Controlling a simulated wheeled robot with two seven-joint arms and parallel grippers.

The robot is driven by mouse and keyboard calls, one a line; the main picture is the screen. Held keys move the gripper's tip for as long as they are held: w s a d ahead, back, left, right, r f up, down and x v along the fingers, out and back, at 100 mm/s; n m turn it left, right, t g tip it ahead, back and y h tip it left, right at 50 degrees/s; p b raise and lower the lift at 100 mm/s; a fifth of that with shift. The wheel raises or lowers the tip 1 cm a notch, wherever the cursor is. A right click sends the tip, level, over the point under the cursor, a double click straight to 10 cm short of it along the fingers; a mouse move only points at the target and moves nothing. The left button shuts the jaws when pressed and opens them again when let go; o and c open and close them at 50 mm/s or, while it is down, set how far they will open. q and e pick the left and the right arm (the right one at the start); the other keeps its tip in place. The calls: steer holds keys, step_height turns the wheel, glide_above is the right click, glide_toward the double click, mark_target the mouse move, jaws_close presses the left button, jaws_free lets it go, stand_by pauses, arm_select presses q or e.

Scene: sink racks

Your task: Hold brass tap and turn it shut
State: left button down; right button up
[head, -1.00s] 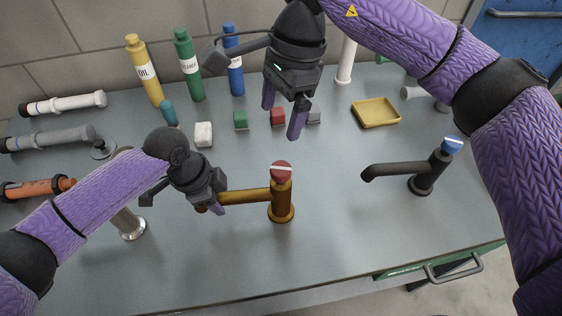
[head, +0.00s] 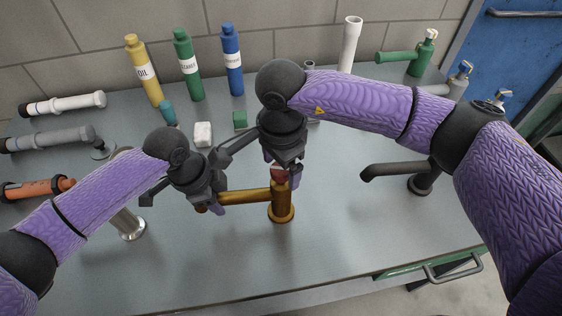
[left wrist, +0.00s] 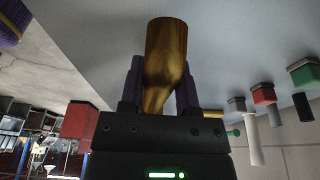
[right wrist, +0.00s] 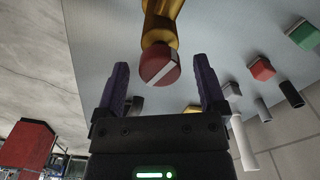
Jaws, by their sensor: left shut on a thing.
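The brass tap (head: 282,206) stands upright on the grey table, its spout pointing left in the head view. Its red knob with a white stripe (right wrist: 160,67) sits on top. My left gripper (head: 209,205) is shut on the tap's spout near its end; the brass spout (left wrist: 165,70) shows between its fingers in the left wrist view. My right gripper (right wrist: 162,88) is above the tap, open, with its fingers on either side of the red knob and a gap to each. In the head view my right gripper (head: 283,172) partly hides the knob.
A black tap (head: 420,180) stands to the right, partly behind my right arm. Oil, green and blue bottles (head: 187,65) stand at the back. A white block (head: 203,134) and a green block (head: 240,120) lie behind the taps. The table front is clear.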

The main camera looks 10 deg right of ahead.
jaws_close()
steer(key=shift+m, duration=0.3)
steer(key=m, duration=0.6)
steer(key=shift+m, duration=0.3)
steer(key=m, duration=0.3)
steer(key=shift+m, duration=2.1)
